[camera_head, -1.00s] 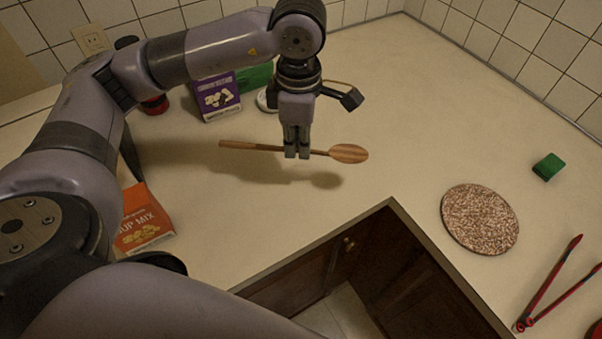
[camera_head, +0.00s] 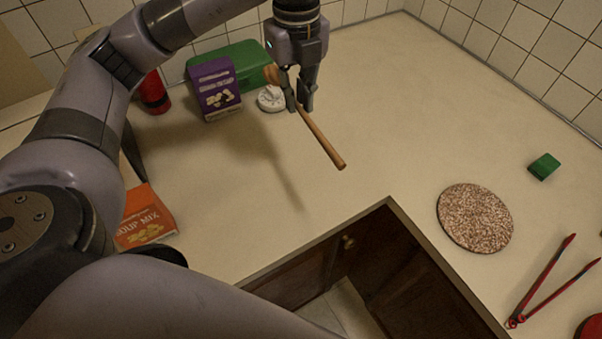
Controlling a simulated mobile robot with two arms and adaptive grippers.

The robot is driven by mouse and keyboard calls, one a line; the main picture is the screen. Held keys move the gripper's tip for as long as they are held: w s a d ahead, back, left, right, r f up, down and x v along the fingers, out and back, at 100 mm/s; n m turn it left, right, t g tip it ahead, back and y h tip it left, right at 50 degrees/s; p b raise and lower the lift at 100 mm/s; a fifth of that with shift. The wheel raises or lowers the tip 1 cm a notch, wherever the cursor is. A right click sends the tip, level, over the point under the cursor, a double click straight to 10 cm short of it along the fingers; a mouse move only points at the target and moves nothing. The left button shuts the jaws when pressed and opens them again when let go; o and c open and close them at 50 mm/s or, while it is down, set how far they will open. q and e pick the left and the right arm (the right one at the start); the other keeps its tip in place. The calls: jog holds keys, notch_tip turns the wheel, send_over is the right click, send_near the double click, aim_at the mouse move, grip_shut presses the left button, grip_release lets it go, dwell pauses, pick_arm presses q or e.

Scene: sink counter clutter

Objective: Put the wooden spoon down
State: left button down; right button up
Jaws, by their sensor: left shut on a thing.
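The wooden spoon (camera_head: 322,138) is held in my left gripper (camera_head: 299,108), above the back part of the counter (camera_head: 400,110). The gripper points down and is shut on the spoon. The spoon lies at a slant, its handle end toward the front right and its bowl toward the back left. The bowl is partly behind the gripper. A shadow falls on the counter to the left of the spoon, apart from it. My right gripper is not in view.
Behind the spoon stand a purple box (camera_head: 214,88), a green container (camera_head: 245,62), a white round timer-like thing (camera_head: 270,99) and a red bottle (camera_head: 153,93). An orange soup mix box (camera_head: 147,217) lies left. A speckled round mat (camera_head: 475,218), green block (camera_head: 544,166) and red tongs (camera_head: 540,282) lie right.

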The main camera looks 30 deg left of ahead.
pick_arm(q)
jog(key=shift+n, duration=0.3)
notch_tip(320, 180, down, 9)
send_over(298, 172)
notch_tip(298, 172, down, 6)
jog(key=shift+p, duration=0.35)
notch_tip(298, 172, down, 5)
jog(key=shift+r+p, duration=0.2)
jog(key=shift+p, duration=0.2)
jog(key=shift+f, duration=0.1)
jog(key=shift+f, duration=0.1)
jog(key=c, duration=1.6)
grip_release()
jog(key=shift+c, duration=0.2)
